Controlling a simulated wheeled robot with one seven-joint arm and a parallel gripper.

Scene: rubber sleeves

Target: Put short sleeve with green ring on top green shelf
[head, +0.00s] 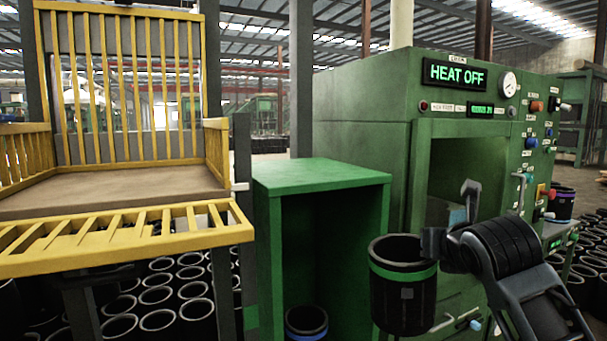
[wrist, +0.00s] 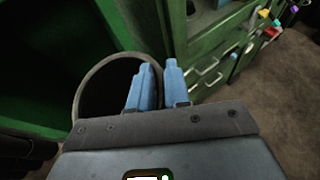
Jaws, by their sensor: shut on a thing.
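The black sleeve with a green ring (head: 403,297) hangs upright in front of the machine, right of the green shelf unit. My gripper (head: 436,243) is shut on the right side of its wall near the rim. In the wrist view the blue fingers of my gripper (wrist: 159,66) pinch the wall, one inside the opening and one outside; the sleeve's round rim (wrist: 84,88) shows at left. The top green shelf (head: 318,174) is flat and bare, behind and left of the sleeve and higher than its rim.
A sleeve with a blue ring (head: 306,324) stands in the lower part of the shelf unit. A green machine (head: 365,95) reading "HEAT OFF" stands at right. A yellow-railed bench (head: 120,190) is at left, with many black sleeves below.

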